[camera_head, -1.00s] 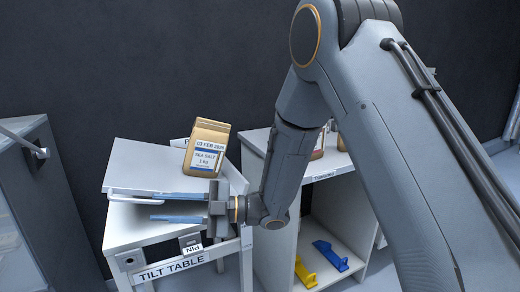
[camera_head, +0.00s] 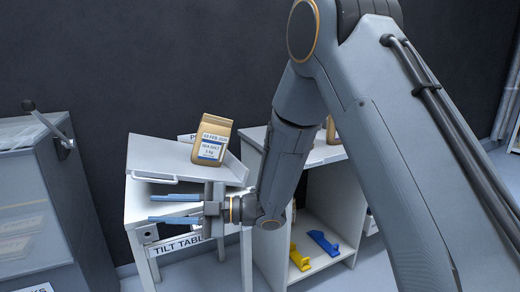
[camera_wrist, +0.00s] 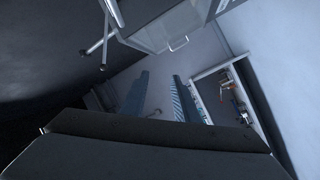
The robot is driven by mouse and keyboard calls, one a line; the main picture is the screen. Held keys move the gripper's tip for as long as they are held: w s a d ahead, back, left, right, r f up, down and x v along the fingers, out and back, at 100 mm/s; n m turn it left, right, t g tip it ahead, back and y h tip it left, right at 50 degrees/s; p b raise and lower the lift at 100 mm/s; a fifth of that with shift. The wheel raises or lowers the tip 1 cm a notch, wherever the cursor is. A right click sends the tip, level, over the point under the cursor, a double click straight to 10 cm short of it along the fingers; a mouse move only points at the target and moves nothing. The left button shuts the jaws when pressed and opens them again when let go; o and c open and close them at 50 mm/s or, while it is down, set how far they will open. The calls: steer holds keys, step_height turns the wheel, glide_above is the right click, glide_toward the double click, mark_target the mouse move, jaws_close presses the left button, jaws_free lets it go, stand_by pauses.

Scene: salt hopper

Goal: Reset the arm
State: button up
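My gripper (camera_head: 175,208) is in front of the tilt table (camera_head: 150,160) in the head view, pointing left. Its two blue fingers are apart with nothing between them; they also show apart in the wrist view (camera_wrist: 155,97). A brown bag of sea salt (camera_head: 211,138) with a white and blue label stands on the tilted top of the table, above and apart from my gripper. My arm covers part of the table's right side and its lettered front plate.
A white shelf unit (camera_head: 340,195) stands right of the table, with a yellow scoop-like item (camera_head: 299,258) and a blue one (camera_head: 323,243) on its lower level. A grey cabinet (camera_head: 45,195) with a lever handle (camera_head: 50,125) stands at the left.

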steer(key=w+d+m+t+h, duration=0.6)
steer(key=w+d+m+t, duration=0.15)
steer(key=w, duration=0.25)
steer(key=s+d+f+m+t+h, duration=0.1)
steer(key=s+d+m+h, duration=0.1)
steer(key=d+m+h, duration=0.6)
steer(key=s+d+f+m+t+h, duration=0.1)
steer(key=s+d+m+h, duration=0.15)
steer(key=d, duration=0.85)
steer(key=s+d+m+g+h+p, duration=0.1)
steer(key=s+d+m+g, duration=0.3)
steer(key=s, duration=0.8)
steer(key=s+d+m+g+h, duration=0.1)
steer(key=s+d+m+g, duration=0.35)
steer(key=s, duration=0.75)
steer(key=d+r+m+p, duration=0.2)
steer(key=d+r+p, duration=0.5)
steer(key=p, duration=0.7)
steer(key=shift+r+m+p, duration=0.2)
steer(key=shift+m+p, duration=0.15)
